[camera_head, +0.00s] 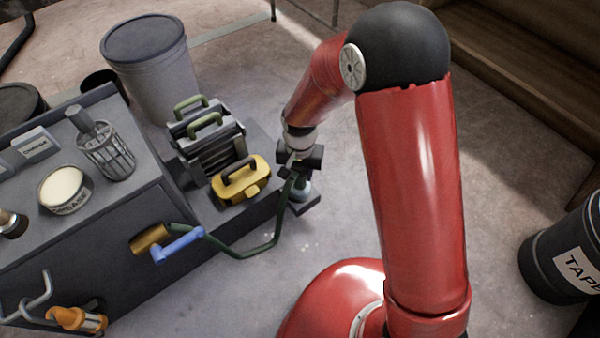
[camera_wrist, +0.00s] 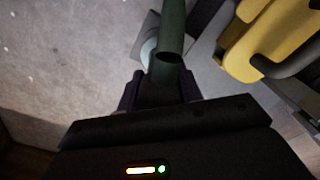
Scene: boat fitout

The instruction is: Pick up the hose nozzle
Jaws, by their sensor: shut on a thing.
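My gripper (camera_head: 297,172) is beside the low dark platform, right of the yellow case. In the wrist view my gripper (camera_wrist: 160,92) is shut on a dark green tube with a hollow end, which looks like the hose nozzle (camera_wrist: 172,50). A dark green hose (camera_head: 262,249) loops from a brass fitting (camera_head: 150,239) with a blue lever (camera_head: 178,246) on the cabinet's side toward my gripper. In the head view the gripper mostly hides the nozzle. A pale rounded piece on a small dark base (camera_head: 305,206) shows just below the gripper; I cannot tell whether they touch.
The yellow case (camera_head: 252,186) is close to the gripper's left, with grey cases with green handles (camera_head: 207,140) behind it. A grey drum (camera_head: 155,80) stands farther back. The dark cabinet (camera_head: 100,262) is at left. A black tape bin (camera_head: 562,262) stands at right. Floor in front is clear.

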